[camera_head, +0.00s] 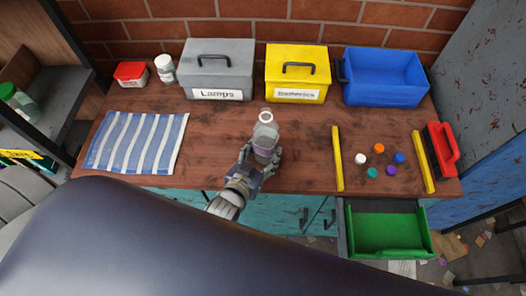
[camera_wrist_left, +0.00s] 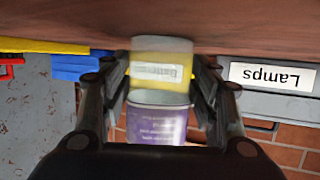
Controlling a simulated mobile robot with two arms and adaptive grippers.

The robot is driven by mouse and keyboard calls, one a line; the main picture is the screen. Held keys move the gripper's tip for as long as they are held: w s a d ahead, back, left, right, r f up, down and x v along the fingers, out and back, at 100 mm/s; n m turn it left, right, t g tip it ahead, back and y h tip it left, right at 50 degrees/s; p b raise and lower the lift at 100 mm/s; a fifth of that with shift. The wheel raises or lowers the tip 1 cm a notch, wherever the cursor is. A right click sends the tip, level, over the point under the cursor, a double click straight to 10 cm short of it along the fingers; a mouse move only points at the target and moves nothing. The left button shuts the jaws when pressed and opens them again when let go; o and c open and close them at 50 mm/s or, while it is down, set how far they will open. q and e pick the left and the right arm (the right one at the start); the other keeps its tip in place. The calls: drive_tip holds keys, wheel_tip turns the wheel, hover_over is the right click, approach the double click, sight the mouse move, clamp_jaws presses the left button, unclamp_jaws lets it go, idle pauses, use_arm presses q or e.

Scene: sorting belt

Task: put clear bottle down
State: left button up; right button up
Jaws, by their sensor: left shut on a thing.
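The clear bottle (camera_head: 265,133) has a pale ring-like top and a purple label. My left gripper (camera_head: 262,160) is shut around its lower part, over the front middle of the brown table (camera_head: 215,125). In the left wrist view, which is upside down, the bottle (camera_wrist_left: 157,120) sits between the two fingers (camera_wrist_left: 157,80). Its see-through end is close to the table surface; I cannot tell whether it touches. My right gripper is not in view.
A grey Lamps box (camera_head: 218,52), a yellow box (camera_head: 297,58) and a blue bin (camera_head: 384,88) line the back. A striped cloth (camera_head: 137,142) lies left. Yellow bars (camera_head: 337,158), several coloured caps (camera_head: 379,148) and an open green drawer (camera_head: 388,232) are right.

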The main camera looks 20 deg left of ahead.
use_arm(q)
drive_tip(key=shift+f, duration=0.15)
drive_tip(key=o, duration=1)
drive_tip(key=shift+c, duration=0.2)
drive_tip(key=shift+s, duration=0.15)
drive_tip(key=b+v, duration=0.1)
drive_tip(key=v, duration=1)
drive_tip(key=shift+s+r, duration=0.3)
drive_tip(key=shift+r, duration=0.1)
drive_tip(key=shift+f, duration=0.1)
